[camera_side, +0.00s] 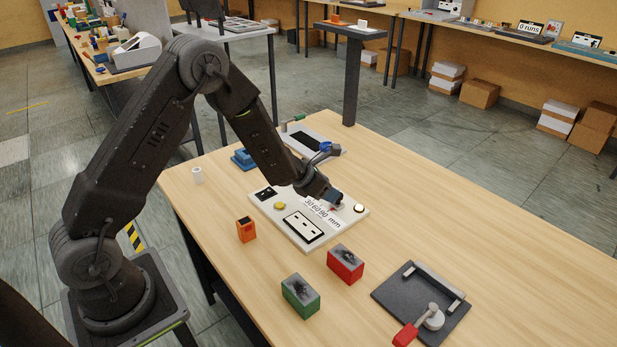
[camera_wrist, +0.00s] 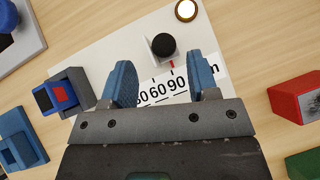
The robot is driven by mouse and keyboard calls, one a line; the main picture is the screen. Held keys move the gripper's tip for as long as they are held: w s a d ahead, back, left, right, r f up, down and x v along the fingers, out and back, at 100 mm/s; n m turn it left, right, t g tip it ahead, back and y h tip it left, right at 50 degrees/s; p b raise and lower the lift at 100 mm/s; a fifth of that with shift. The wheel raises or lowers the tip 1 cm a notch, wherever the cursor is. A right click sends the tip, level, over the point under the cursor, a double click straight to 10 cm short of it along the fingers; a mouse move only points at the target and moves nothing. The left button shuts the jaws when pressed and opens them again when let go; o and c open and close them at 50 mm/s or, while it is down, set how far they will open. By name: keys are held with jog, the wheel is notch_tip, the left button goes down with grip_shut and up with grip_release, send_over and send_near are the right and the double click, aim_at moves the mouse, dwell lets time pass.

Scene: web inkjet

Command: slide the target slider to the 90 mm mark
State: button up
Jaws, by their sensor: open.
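The slider is a pale block with a round black knob (camera_wrist: 163,46) on a white board (camera_wrist: 100,58). A small red pointer (camera_wrist: 172,65) on its scale side appears at or very near the 90 mark; exact alignment cannot be told. The printed scale (camera_wrist: 160,88) reads 60 and 90, with other characters partly hidden by my fingers. My gripper (camera_wrist: 160,63) is open, with blue fingers apart and nothing between them. The knob is just beyond the fingertips, apart from them. In the side view my gripper (camera_side: 336,198) is low over the board (camera_side: 262,208) and mostly hides the slider.
A red block (camera_side: 345,263) and green block (camera_side: 300,296) stand near the board, with an orange block (camera_side: 246,229) to its left. A dark plate with a red-handled lever (camera_side: 405,333) lies at front right. A round light (camera_wrist: 186,10) is beyond the knob.

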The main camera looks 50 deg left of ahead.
jog(key=v, duration=1.1)
jog(key=shift+c, duration=0.3)
